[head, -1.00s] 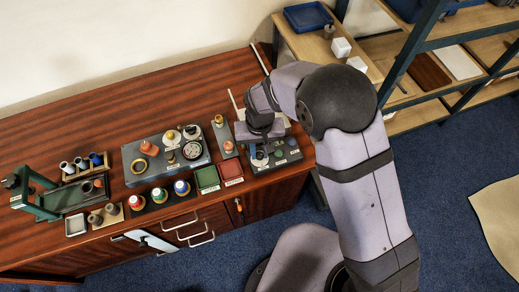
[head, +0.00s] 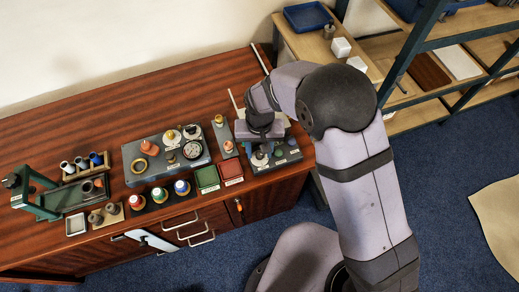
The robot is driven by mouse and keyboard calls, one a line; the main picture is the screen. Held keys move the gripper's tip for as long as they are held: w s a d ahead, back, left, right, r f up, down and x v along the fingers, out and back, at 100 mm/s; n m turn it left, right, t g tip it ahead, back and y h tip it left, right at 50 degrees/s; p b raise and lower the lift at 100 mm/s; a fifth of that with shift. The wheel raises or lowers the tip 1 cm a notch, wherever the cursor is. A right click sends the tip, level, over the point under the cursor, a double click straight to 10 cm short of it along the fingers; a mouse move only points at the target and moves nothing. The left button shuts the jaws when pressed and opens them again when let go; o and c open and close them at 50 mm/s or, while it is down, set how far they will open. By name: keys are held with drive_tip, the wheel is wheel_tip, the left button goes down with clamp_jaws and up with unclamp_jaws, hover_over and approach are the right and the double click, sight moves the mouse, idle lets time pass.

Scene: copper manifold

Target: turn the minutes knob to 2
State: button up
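A dark control box (head: 287,161) stands at the right end of the wooden bench. Its top carries a pale dial with a dark knob (head: 260,158) and several small round controls, one of them reddish (head: 284,146). Labels are too small to read, so I cannot tell which knob is the minutes knob or where it points. My gripper (head: 262,138) hangs over the back left part of this box, just behind the pale dial. Its fingertips are hidden by its own body and wrist. I cannot tell whether it touches a knob.
Left of the box are a red tray (head: 231,171), a green tray (head: 207,178) and a narrow plate with an orange-topped piece (head: 228,146). A grey panel with gauges (head: 140,178) lies farther left. Bare bench (head: 120,105) lies behind them.

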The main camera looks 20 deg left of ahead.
sight(259, 153)
drive_tip(key=shift+r+b, duration=0.6)
drive_tip(key=shift+r, duration=3.05)
drive_tip(key=shift+a+n, duration=0.15)
drive_tip(key=shift+n, duration=0.65)
drive_tip(key=s+d+f+n+g+h, duration=0.2)
drive_tip(key=s+d, duration=0.6)
drive_tip(key=d, duration=0.6)
drive_tip(key=w+d+r+m+t+y+p, duration=0.1)
drive_tip(key=d+r+m, duration=0.3)
drive_tip(key=d, duration=0.6)
drive_tip(key=w+d+r+m+t+y+p, duration=0.1)
drive_tip(key=d+r+m+p, duration=0.2)
drive_tip(key=d+r, duration=0.3)
drive_tip(key=d+m, duration=0.1)
drive_tip(key=d, duration=0.2)
drive_tip(key=shift+d+m, duration=0.4)
